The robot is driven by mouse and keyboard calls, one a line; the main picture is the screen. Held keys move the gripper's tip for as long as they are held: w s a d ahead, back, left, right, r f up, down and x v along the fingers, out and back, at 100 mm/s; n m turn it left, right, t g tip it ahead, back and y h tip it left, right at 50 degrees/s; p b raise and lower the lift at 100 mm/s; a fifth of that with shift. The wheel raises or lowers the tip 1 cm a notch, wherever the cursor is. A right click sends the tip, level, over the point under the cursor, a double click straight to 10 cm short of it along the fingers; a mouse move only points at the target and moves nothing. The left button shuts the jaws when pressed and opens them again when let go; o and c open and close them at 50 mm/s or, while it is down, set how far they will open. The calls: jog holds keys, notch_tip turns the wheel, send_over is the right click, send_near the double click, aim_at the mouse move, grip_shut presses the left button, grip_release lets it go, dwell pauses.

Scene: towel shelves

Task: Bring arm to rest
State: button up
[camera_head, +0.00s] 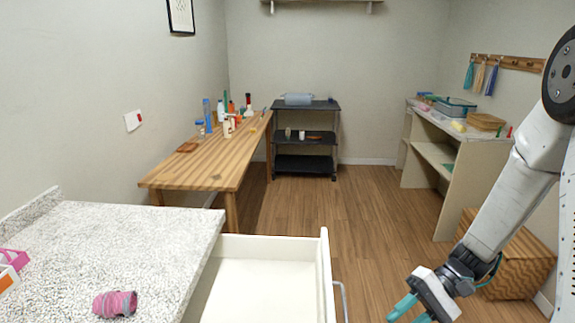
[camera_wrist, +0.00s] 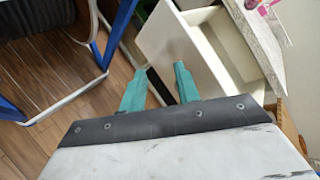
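My gripper (camera_head: 408,315) hangs low at the bottom right of the head view, in front of the wooden floor and to the right of the open drawer. In the wrist view its two teal fingers (camera_wrist: 160,82) are spread apart with nothing between them. My arm reaches down to it from the right edge of the head view. The white drawer (camera_head: 328,262) is pulled out from under the speckled counter and looks empty. It also shows in the wrist view (camera_wrist: 205,50), beyond the fingertips.
A pink rolled towel (camera_head: 115,304) lies on the speckled counter (camera_head: 130,240). A wooden table (camera_head: 200,170) with bottles stands behind it. A black shelf cart (camera_head: 305,135) is at the back. A shelf unit (camera_head: 440,160) and a wooden box (camera_head: 520,265) stand right. The middle floor is clear.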

jog(key=s+r+n+t+h, duration=0.1)
jog(key=s+r+t+h, duration=0.1)
jog(key=s+r+h, duration=0.2)
jog(key=s+d+r+n+t+h, duration=0.1)
jog(key=s+r+t+h, duration=0.1)
jog(key=r, duration=0.8)
jog(key=s+d+r+n+t+h, duration=0.1)
jog(key=s+r+t+h, duration=0.1)
jog(key=s+r+h, duration=0.3)
notch_tip(320, 180, up, 3)
jog(key=shift+s+d+t+h, duration=0.25)
jog(key=shift+s+t+h, duration=0.05)
jog(key=shift+s, duration=0.7)
jog(key=shift+a, duration=0.1)
